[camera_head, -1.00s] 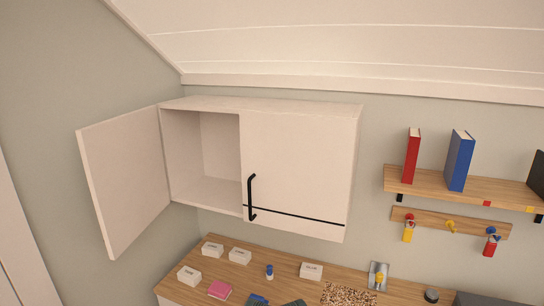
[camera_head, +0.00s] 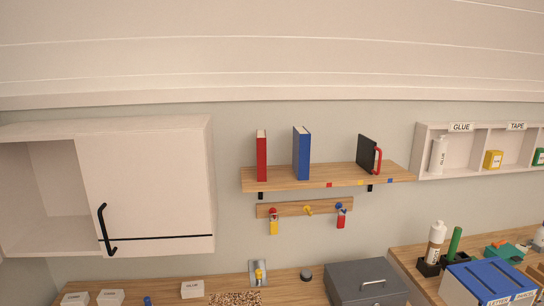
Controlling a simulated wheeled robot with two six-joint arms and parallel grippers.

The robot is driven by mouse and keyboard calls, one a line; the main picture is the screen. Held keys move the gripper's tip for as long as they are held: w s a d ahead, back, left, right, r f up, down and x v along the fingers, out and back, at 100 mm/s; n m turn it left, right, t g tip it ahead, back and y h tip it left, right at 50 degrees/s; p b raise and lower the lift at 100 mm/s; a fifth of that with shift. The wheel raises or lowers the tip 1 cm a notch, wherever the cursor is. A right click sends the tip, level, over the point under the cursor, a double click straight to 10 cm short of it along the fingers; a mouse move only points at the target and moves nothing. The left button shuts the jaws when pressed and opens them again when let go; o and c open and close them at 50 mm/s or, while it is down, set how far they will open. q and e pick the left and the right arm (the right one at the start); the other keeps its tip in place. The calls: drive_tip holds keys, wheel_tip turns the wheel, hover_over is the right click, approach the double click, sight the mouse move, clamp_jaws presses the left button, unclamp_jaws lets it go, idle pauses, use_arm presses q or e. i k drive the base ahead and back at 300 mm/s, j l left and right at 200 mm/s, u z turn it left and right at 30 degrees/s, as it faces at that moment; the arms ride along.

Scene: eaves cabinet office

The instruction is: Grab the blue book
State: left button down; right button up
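The blue book (camera_head: 302,153) stands upright on a wooden wall shelf (camera_head: 325,179), right of a red book (camera_head: 262,155). A gap separates the two books. Neither of my grippers shows in the head view.
A dark upright object with a red part (camera_head: 368,155) stands further right on the shelf. Below the shelf is a hook rail (camera_head: 290,210) with hanging tags. A white wall cabinet (camera_head: 150,190) is at left, its left side open. A grey box (camera_head: 366,282) sits on the desk below. A cubby labelled GLUE and TAPE (camera_head: 468,165) is at right.

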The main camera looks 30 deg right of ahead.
sight(301, 137)
drive_tip(key=l+z, duration=0.2)
drive_tip(key=l, duration=0.45)
drive_tip(key=i+l+z, duration=0.2)
drive_tip(key=l, duration=0.45)
drive_tip(key=k+l, duration=0.05)
drive_tip(key=k, duration=0.05)
